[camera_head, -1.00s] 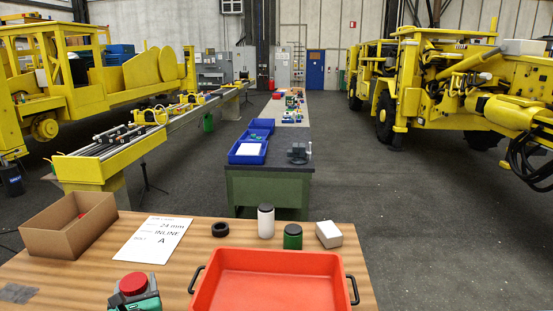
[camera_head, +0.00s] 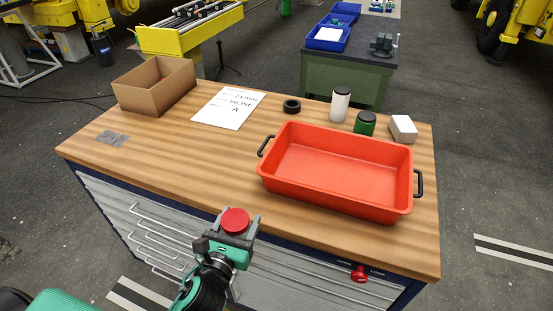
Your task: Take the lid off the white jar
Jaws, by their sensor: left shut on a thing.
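The white jar (camera_head: 340,105) stands upright at the back of the wooden table, with its black lid (camera_head: 342,90) on top. A green jar (camera_head: 365,124) with a dark lid stands just right of it and nearer. My left gripper (camera_head: 236,227) is at the front edge of the table, far from the white jar. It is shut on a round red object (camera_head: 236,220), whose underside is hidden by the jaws. My right gripper is not in view.
A red tray (camera_head: 335,193) with black handles lies empty in front of the jars. A black ring (camera_head: 292,106) and a white box (camera_head: 403,129) flank them. A cardboard box (camera_head: 150,92) and a printed sheet (camera_head: 228,108) lie left.

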